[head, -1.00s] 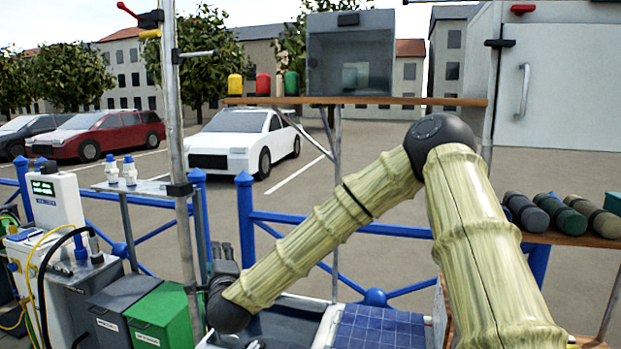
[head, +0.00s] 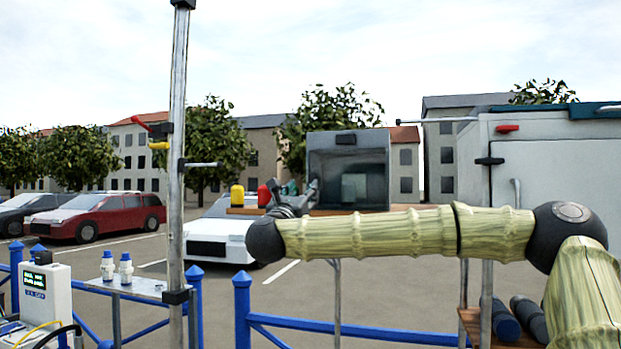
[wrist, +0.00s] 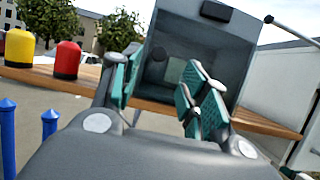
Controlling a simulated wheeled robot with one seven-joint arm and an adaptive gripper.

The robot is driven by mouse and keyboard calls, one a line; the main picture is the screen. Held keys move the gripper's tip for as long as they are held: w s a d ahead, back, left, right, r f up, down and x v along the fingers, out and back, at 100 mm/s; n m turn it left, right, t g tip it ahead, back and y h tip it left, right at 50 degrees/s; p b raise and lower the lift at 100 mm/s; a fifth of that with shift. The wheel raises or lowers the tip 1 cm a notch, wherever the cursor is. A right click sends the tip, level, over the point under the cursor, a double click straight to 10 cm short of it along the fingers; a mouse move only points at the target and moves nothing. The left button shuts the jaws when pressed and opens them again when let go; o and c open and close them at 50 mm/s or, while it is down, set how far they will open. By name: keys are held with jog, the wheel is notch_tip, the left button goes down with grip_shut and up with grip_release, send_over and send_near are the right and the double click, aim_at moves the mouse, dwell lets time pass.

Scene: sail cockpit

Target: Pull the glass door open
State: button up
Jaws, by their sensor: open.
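A grey box with a dark glass front, the glass door (head: 348,172), stands on a wooden shelf. A small black block (head: 346,139) sits at its top; I cannot tell if it is the handle. The door looks closed, though its edges are hard to make out. In the wrist view the glass door (wrist: 172,72) is ahead, with the black block (wrist: 216,11) near its top. My gripper (head: 293,190) is in front of the shelf, left of the box's middle in the head view. In the wrist view my gripper (wrist: 162,68) has its green-padded fingers apart, with nothing between them.
A yellow bottle (wrist: 19,48) and a red bottle (wrist: 66,60) stand on the wooden shelf (wrist: 262,124), left of the box. A metal pole (head: 177,200) rises at the left. A large white cabinet (head: 545,165) stands at the right. Blue railing (head: 243,300) runs below.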

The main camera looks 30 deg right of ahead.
aim_at(312, 179)
jog(key=p+x, duration=0.4)
jog(key=x, duration=0.4)
jog(key=shift+w+d, duration=0.15)
grip_shut()
